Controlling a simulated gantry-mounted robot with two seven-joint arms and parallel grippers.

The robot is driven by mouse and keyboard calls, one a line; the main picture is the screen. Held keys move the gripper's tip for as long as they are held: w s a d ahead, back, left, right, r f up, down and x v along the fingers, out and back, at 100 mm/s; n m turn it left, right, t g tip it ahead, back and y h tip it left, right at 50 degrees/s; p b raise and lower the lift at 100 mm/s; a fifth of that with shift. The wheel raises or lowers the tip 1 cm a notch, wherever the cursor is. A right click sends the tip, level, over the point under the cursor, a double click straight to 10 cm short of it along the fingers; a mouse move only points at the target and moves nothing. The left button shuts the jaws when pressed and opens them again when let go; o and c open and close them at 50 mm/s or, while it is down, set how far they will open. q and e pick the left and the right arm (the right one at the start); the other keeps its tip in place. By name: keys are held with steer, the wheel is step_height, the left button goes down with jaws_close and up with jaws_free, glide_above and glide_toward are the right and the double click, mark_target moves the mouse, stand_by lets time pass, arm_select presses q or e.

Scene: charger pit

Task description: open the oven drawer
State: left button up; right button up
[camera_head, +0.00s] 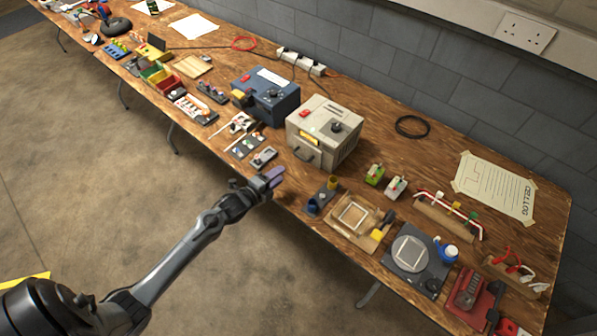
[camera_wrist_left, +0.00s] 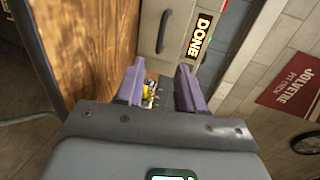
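In the left wrist view the handle (camera_wrist_left: 164,32) is a dark bar on the pale front, beside a "DONE" label (camera_wrist_left: 200,37). The front looks shut. My left gripper (camera_head: 272,178) is at the bench's front edge, short of the handle and apart from it. Its purple fingers (camera_wrist_left: 160,88) are open with nothing held between them. My right gripper is not in view.
A blue box (camera_head: 268,96) stands left of the oven. A small grey device (camera_head: 264,157) lies near the front edge by my gripper. A stand with blue and yellow cups (camera_head: 322,197) is to the right. Open floor (camera_head: 130,215) lies before the bench.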

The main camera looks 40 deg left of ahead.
arm_select(q)
steer(key=shift+w+f+b, duration=0.3)
steer(key=shift+w+b, duration=0.1)
steer(key=shift+w, duration=0.45)
steer(key=b, duration=0.2)
glide_toward(307, 152)
steer(key=w+f, duration=0.1)
steer(key=w, duration=0.2)
steer(key=shift+d+f, duration=0.2)
steer(key=shift+f, duration=0.2)
steer(key=shift+x, duration=0.8)
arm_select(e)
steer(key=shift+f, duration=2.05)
arm_select(q)
steer(key=shift+r, duration=0.1)
jaws_close()
